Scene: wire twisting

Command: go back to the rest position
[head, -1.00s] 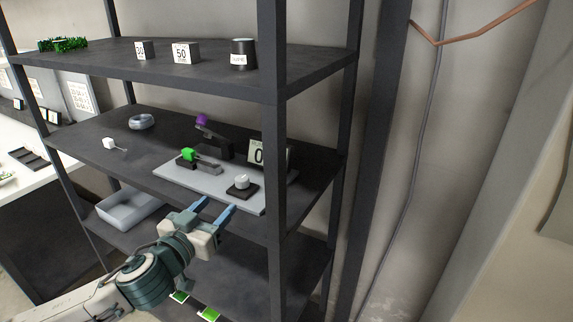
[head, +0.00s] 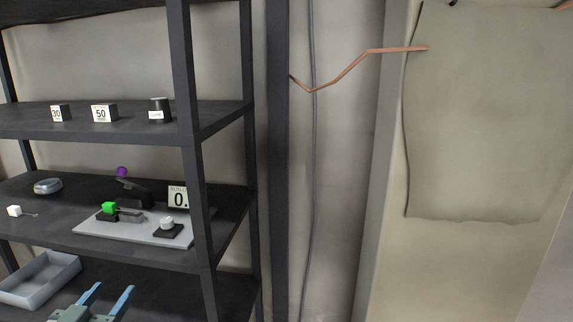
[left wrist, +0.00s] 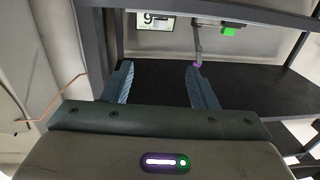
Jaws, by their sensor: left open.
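My left gripper (head: 106,300) is at the bottom left of the head view, with two blue fingers spread apart and nothing between them. It is in front of the shelf rack, below the board. In the left wrist view the left gripper (left wrist: 160,85) is also open and empty, with a dark shelf beyond its fingertips. My right gripper is not in view.
The dark shelf rack's post (head: 190,110) stands close by. The upper shelf holds small number blocks (head: 104,113) and a black cup (head: 159,111). A grey tray (head: 40,280) sits on the lower shelf. To the right are a bent copper pipe (head: 340,75) and a hanging sheet (head: 490,120).

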